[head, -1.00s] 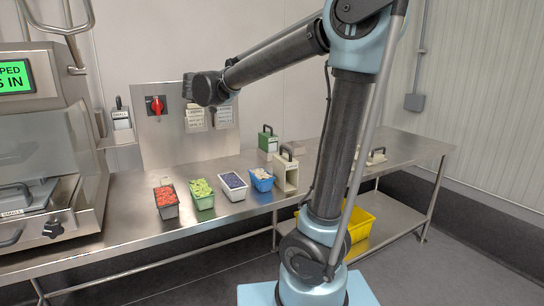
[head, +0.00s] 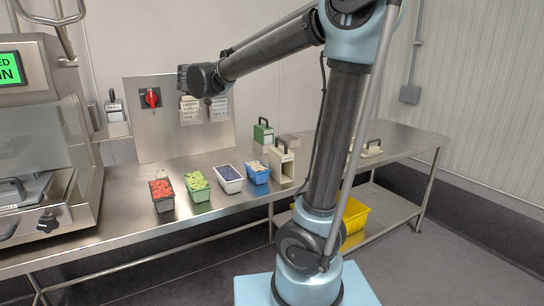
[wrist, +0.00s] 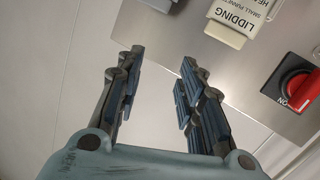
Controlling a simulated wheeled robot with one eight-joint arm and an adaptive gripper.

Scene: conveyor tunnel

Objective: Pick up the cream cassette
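The cream cassette (head: 281,167) stands upright on the steel table in the head view, with a black handle on top and an open front. It is right of the blue tub. A flat cream piece with a dark handle (head: 372,147) lies further right, partly behind my arm. My gripper (wrist: 157,88) is open and empty in the wrist view, its two dark fingers apart. In the head view my gripper (head: 187,80) is raised before the wall panel, well above and left of the cream cassette. The wrist view does not show the cassette.
A green cassette (head: 263,132) stands behind. A steel machine (head: 45,150) is at left. The panel has a red switch (head: 151,98). A yellow crate (head: 355,215) sits below.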

